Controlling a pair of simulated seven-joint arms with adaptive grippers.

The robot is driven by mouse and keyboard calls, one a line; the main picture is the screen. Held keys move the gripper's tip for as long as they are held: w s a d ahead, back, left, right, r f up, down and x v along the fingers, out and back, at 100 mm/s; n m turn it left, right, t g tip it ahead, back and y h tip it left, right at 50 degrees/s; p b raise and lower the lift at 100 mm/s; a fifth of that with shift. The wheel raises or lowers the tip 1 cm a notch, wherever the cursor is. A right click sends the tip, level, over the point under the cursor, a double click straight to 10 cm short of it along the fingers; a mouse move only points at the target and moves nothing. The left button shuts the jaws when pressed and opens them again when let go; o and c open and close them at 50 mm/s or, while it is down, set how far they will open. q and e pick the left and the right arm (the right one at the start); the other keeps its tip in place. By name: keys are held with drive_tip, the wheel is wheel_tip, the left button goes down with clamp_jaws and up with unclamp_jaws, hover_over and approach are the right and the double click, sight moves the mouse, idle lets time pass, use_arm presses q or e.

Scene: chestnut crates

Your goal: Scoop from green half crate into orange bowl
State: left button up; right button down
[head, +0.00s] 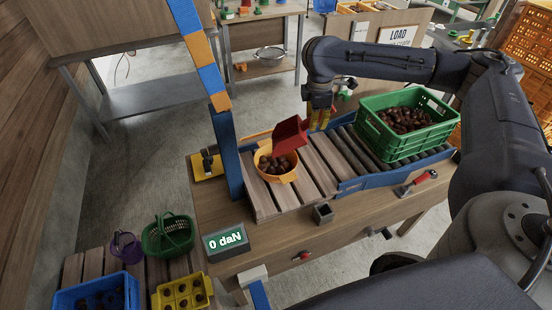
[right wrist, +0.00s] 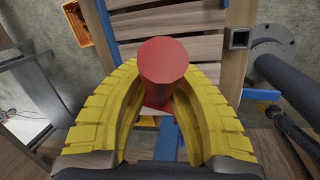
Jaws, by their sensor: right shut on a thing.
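My right gripper (head: 320,117), with yellow fingers, is shut on the red scoop (head: 291,136). In the right wrist view its fingers (right wrist: 160,95) close around a red cylindrical part of the scoop (right wrist: 163,62). In the head view the scoop is tilted over the orange bowl (head: 281,179); I cannot tell whether they touch. The bowl stands on wooden slats and has brown chestnuts in it. The scoop's inside is hidden. The green half crate (head: 393,152) holds many chestnuts and stands on the rollers to the right. My left gripper is not in view.
A blue and orange post (head: 226,150) rises left of the bowl. A display (head: 226,242) reads 0 daN. A green basket (head: 167,236) and a blue crate (head: 96,300) stand at the lower left.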

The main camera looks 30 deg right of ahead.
drive_tip(key=s+d+f+t+y, duration=0.2)
drive_tip(key=d+f+y, duration=0.3)
drive_tip(key=f, duration=0.3)
drive_tip(key=shift+s+f+m+t+y, duration=0.3)
drive_tip(key=shift+t+y, duration=0.1)
drive_tip(key=shift+t, duration=0.2)
drive_tip(key=shift+r, duration=0.15)
idle(0.4)
drive_tip(key=shift+r, duration=2.9)
